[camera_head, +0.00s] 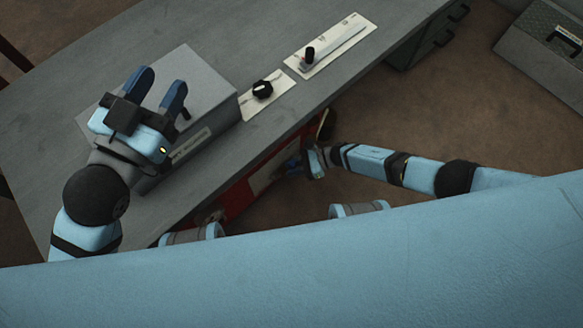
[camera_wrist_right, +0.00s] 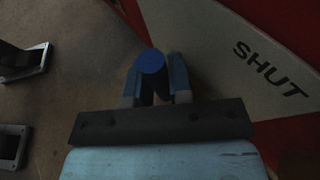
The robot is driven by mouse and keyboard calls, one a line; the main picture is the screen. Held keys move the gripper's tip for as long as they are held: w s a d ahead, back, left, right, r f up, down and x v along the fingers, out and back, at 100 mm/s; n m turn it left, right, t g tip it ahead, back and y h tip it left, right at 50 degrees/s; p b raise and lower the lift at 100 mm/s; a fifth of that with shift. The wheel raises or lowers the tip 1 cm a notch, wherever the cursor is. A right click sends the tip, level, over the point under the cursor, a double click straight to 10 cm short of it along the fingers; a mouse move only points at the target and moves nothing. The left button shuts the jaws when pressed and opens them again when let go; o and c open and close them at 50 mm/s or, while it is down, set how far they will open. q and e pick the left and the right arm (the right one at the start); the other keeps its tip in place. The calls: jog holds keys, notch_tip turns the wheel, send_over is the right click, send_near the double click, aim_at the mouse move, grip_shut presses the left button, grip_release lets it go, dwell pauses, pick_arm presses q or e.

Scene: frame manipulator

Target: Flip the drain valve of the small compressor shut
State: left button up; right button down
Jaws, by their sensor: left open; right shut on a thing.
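The drain valve's handle shows in the right wrist view as a dark lever with a round blue end (camera_wrist_right: 150,61). My right gripper (camera_wrist_right: 156,82) is shut on it. Beside it is a pale plate (camera_wrist_right: 215,45) marked SHUT on a red surface, to the right of the handle. In the head view my right gripper (camera_head: 296,166) reaches the red front (camera_head: 236,198) below the bench edge; the handle is mostly hidden there. My left gripper (camera_head: 158,84) is open and empty above a grey box on the bench.
The grey bench (camera_head: 60,165) carries the grey box (camera_head: 205,75), a plate with a black knob (camera_head: 262,89) and a plate with a lever (camera_head: 335,45). A grey case (camera_head: 545,60) stands at the far right. Brown floor lies open right of the bench.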

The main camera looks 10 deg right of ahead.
dwell(0.3)
jog(key=c, duration=1.1)
grip_release()
jog(key=shift+o, duration=0.3)
pick_arm(q)
jog(key=shift+f, duration=0.1)
pick_arm(e)
jog(key=shift+d, duration=0.1)
jog(key=shift+d+r, duration=0.1)
jog(key=shift+d, duration=0.2)
pick_arm(q)
jog(key=n+p, duration=0.1)
jog(key=s+n+g+p, duration=0.1)
jog(key=p, duration=0.1)
jog(key=shift+s+d+f+y, duration=0.1)
jog(key=shift+d+f+y, duration=0.1)
jog(key=shift+d+y, duration=0.15)
pick_arm(e)
jog(key=v, duration=1.3)
